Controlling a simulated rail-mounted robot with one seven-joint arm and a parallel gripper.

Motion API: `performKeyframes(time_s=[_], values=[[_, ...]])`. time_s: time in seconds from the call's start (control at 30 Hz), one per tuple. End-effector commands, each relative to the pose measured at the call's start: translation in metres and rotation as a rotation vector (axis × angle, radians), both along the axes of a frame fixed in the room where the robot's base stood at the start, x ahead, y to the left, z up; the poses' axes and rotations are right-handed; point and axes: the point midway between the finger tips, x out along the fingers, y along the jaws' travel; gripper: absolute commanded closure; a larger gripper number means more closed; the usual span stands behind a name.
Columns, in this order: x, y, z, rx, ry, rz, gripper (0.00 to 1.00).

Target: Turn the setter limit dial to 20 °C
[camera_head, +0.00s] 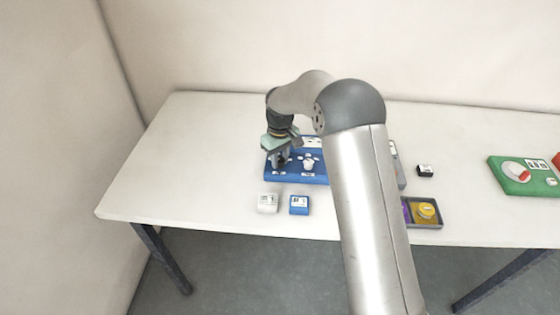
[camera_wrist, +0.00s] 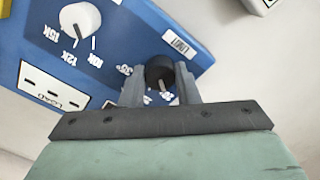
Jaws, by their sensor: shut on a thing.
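The setter is a blue panel (camera_head: 312,179) on the table, partly covered by my arm in the head view. In the wrist view the limit dial is a black knob (camera_wrist: 159,68) on the blue panel (camera_wrist: 130,45), near a LIMIT label (camera_wrist: 179,43). Its pale pointer line faces the gripper body, toward the bottom of the picture. My gripper (camera_wrist: 160,82) is shut on this dial, one finger on each side. The gripper (camera_head: 281,162) is at the panel's left in the head view. Some scale marks are partly hidden by the fingers, so I cannot read the setting.
A white knob (camera_wrist: 80,19) with 10K, 12K and 15K marks sits beside the dial. A white block (camera_head: 267,203) and a blue block (camera_head: 299,205) lie in front. A tray (camera_head: 428,225), black block (camera_head: 425,170) and green panel (camera_head: 510,183) stand right. The table's left is clear.

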Motion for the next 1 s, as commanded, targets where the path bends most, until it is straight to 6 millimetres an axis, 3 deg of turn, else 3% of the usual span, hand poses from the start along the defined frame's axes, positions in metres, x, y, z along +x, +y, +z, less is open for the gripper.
performKeyframes(time_s=[0.3, 0.77, 0.8, 0.83, 0.87, 1.0], values=[[0.0006, 0.0002, 0.0006, 0.001, -0.002, 0.1, 0.94], [0.0006, 0.0002, 0.0013, 0.001, -0.002, 0.114, 0.94], [0.0006, 0.0002, 0.0013, 0.001, -0.002, 0.114, 0.63], [0.0006, 0.0002, 0.0013, 0.001, -0.002, 0.114, 0.55], [0.0006, 0.0002, 0.0012, 0.001, -0.002, 0.113, 0.5], [0.0004, 0.0001, 0.0008, 0.0, -0.001, 0.113, 0.5]])
